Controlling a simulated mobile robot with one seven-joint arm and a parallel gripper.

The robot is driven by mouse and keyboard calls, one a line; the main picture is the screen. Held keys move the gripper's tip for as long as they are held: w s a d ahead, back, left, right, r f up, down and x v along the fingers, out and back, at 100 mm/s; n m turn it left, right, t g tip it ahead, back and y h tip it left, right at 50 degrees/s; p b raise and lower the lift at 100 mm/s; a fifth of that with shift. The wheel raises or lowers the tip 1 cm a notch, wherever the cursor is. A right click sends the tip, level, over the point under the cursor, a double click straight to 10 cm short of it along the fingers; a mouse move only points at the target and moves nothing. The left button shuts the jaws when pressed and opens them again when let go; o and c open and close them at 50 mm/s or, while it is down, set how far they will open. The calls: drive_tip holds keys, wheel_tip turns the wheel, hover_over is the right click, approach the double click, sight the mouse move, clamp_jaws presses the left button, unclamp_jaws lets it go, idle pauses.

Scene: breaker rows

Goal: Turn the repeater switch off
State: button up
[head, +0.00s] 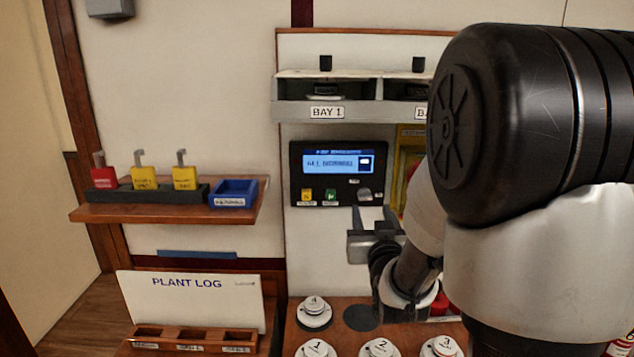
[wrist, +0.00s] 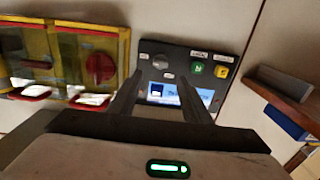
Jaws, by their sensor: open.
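The small labels are unreadable, so I cannot tell which control is the repeater switch. My gripper (head: 374,212) is open and empty just below the knob. The wrist view shows the panel upside down, with the knob (wrist: 161,62) just beyond and between the open fingertips (wrist: 158,78).
Yellow-framed units with red knobs (wrist: 100,68) are beside the panel, mostly behind my arm in the head view. The BAY 1 shelf (head: 300,112) is above. Numbered white round pieces (head: 314,307) stand on the wooden ledge below. A shelf with padlocks (head: 143,178) is at left.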

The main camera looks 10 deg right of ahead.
sight(366, 197)
drive_tip(key=w, duration=0.3)
drive_tip(key=w+d+p, duration=0.1)
drive_tip(key=w, duration=0.3)
drive_tip(key=shift+w+d+f, duration=0.1)
drive_tip(key=shift+w+d, duration=0.05)
drive_tip(key=shift+d, duration=0.05)
drive_tip(key=c, duration=1)
drive_tip(key=shift+c, duration=0.2)
